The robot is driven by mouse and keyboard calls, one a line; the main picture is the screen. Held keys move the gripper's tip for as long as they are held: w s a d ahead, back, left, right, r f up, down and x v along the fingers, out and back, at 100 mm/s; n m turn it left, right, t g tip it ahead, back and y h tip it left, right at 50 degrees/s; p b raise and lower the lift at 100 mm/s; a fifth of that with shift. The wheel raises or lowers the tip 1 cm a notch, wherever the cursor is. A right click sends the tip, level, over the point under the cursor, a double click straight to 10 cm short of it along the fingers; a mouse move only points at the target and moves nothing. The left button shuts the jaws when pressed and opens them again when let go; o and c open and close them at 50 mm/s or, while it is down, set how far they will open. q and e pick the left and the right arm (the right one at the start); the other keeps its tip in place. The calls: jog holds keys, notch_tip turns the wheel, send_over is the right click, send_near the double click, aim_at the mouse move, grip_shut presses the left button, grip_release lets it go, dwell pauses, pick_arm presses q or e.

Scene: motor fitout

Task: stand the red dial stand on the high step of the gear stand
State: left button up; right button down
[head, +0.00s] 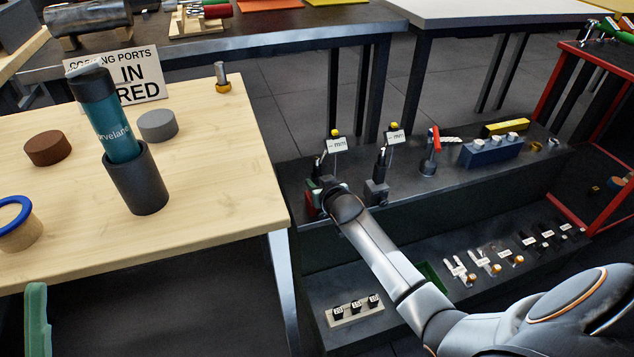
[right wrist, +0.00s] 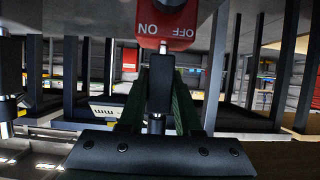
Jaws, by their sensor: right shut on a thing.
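The gear stand (head: 440,200) is dark with two steps, at the right of the wooden table. My right gripper (head: 326,190) is at the left end of its high step, shut on the dark post of the red dial stand (head: 311,203). The arm and gripper partly hide the stand. The upside-down right wrist view shows its red base (right wrist: 170,20) marked ON and OFF, and the post between the green fingers of the gripper (right wrist: 157,95). The base is at the high step; I cannot tell whether it touches.
A grey-based dial stand (head: 377,192) stands just right of the red one. Farther right are a red-handled clamp (head: 434,140) and a blue block (head: 490,150). The low step holds a block of small black cubes (head: 356,312) and several small labelled parts.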

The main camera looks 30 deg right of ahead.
pick_arm(q)
jog(key=shift+r, duration=0.3)
pick_arm(e)
jog(key=shift+w+r, duration=0.1)
jog(key=shift+r, duration=0.25)
pick_arm(q)
jog(key=shift+f, duration=0.25)
pick_arm(e)
jog(key=shift+f, duration=0.4)
